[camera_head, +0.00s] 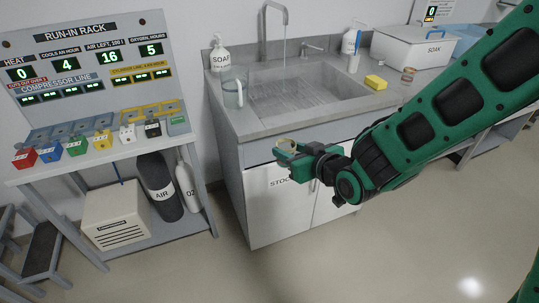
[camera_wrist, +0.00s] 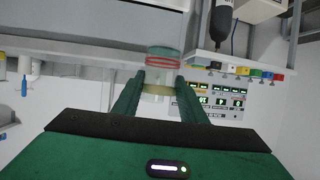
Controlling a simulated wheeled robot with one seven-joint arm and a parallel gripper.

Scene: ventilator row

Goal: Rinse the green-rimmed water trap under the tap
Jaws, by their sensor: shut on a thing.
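My gripper (camera_head: 287,152) is shut on a small clear water trap (camera_head: 285,143), in front of the sink cabinet and apart from the basin. In the upside-down wrist view the trap (camera_wrist: 160,75) stands between the two fingers, with a yellowish-green rim, red rings and a teal end. It looks about upright. Whether it holds anything inside I cannot tell.
A soap bottle (camera_head: 219,55) and a clear jug (camera_head: 232,95) stand left of the basin. A yellow sponge (camera_head: 376,82), a small jar (camera_head: 408,75) and a soak box (camera_head: 413,47) are at its right. The run-in rack (camera_head: 100,60) stands left. Floor in front is clear.

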